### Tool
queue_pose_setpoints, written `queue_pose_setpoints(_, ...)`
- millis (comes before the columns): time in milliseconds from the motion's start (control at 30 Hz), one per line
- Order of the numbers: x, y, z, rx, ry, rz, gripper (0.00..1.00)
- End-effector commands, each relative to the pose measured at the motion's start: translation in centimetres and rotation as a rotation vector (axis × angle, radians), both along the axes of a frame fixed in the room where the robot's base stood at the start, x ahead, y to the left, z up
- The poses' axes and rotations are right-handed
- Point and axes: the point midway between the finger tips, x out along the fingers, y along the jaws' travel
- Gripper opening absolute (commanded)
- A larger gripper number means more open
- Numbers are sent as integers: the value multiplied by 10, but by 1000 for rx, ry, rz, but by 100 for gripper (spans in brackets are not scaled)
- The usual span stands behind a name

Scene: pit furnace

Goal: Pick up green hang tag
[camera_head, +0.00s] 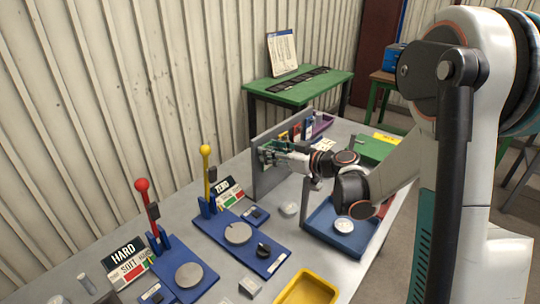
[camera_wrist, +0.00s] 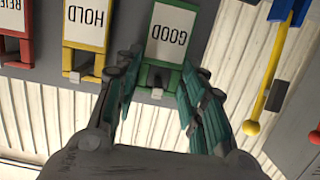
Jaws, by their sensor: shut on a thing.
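The green hang tag (camera_wrist: 171,32) is a green frame with a white card reading GOOD, upside down in the wrist view. My gripper (camera_wrist: 158,80) has its teal-padded fingers around the tag's green lower end, one on each side, shut on it. I cannot tell whether the tag still touches its support. In the head view my gripper (camera_head: 270,154) is at the grey upright board (camera_head: 296,146) on the bench. The tag itself is too small there to make out clearly.
A yellow HOLD tag (camera_wrist: 88,25) and a red tag (camera_wrist: 15,28) are beside the green one. On the bench stand a yellow-knobbed lever (camera_head: 206,172), a red-knobbed lever (camera_head: 148,210), a blue tray (camera_head: 330,238) and a yellow tray (camera_head: 307,289).

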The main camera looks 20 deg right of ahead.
Motion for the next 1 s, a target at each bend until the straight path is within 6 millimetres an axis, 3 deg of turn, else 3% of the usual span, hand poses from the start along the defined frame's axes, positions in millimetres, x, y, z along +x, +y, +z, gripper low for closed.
queue_pose_setpoints(233,0,0,15,0,0,0,22)
queue_pose_setpoints(500,-35,-27,17,2,0,-3,22)
queue_pose_setpoints(1000,-33,-23,124,0,0,0,22)
